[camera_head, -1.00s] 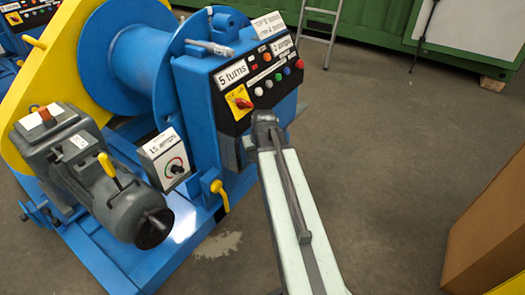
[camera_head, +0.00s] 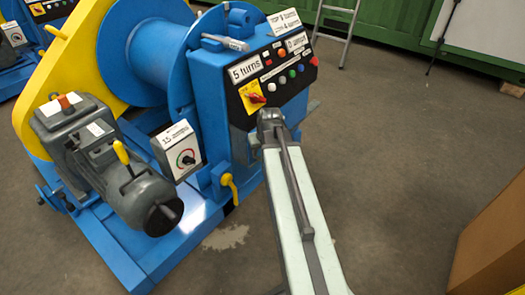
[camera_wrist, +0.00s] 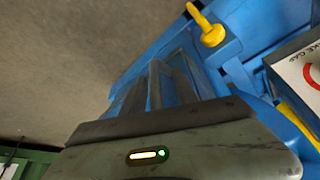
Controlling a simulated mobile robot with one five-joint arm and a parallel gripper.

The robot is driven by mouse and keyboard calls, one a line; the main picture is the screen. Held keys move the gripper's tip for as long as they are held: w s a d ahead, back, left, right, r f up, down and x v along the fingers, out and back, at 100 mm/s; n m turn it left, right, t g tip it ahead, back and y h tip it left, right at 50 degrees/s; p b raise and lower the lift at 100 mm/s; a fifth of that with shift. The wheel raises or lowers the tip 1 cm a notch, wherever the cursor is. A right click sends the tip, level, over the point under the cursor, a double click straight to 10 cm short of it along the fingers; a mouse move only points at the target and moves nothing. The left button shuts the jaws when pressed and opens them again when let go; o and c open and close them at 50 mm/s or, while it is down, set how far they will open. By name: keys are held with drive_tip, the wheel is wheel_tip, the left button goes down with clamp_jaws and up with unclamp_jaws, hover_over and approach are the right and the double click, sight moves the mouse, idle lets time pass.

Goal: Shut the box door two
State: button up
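The blue control box (camera_head: 222,85) of the winch stands in the upper middle of the head view, with a black panel of buttons and a red knob. A small grey-white box (camera_head: 178,150) with a dial sits beside it, over the blue frame. I cannot tell which part is box door two; no open door is plain. My gripper (camera_wrist: 165,85) points along the blue machine in the wrist view. Its narrow finger parts lie against a blue background, and their gap is unclear. In the head view my arm reaches to the lower front of the control box and hides the fingertips.
A yellow-handled valve (camera_head: 229,186) sticks out at the frame's right side. A grey motor (camera_head: 120,165) is at left, beside the yellow guard (camera_head: 45,70). A brown carton (camera_head: 490,245) stands at lower right. Concrete floor (camera_head: 400,140) is clear between the machine and carton.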

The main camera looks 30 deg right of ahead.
drive_tip(key=p+v, duration=0.7)
drive_tip(key=shift+r, duration=0.35)
drive_tip(key=shift+s+a, duration=0.1)
drive_tip(key=s+a+f+n+g+y, duration=0.1)
drive_tip(key=s+a+g, duration=0.15)
drive_tip(key=a, duration=0.85)
drive_tip(key=s+a+f+n+g, duration=0.1)
drive_tip(key=s+a+g, duration=0.15)
drive_tip(key=a, duration=0.85)
wheel_tip(320, 180, up, 30)
drive_tip(key=p, duration=2.9)
drive_tip(key=shift+s+a+f+t+p, duration=0.2)
drive_tip(key=shift+s+a+t+p, duration=0.1)
drive_tip(key=shift+s, duration=0.2)
drive_tip(key=shift+a, duration=0.1)
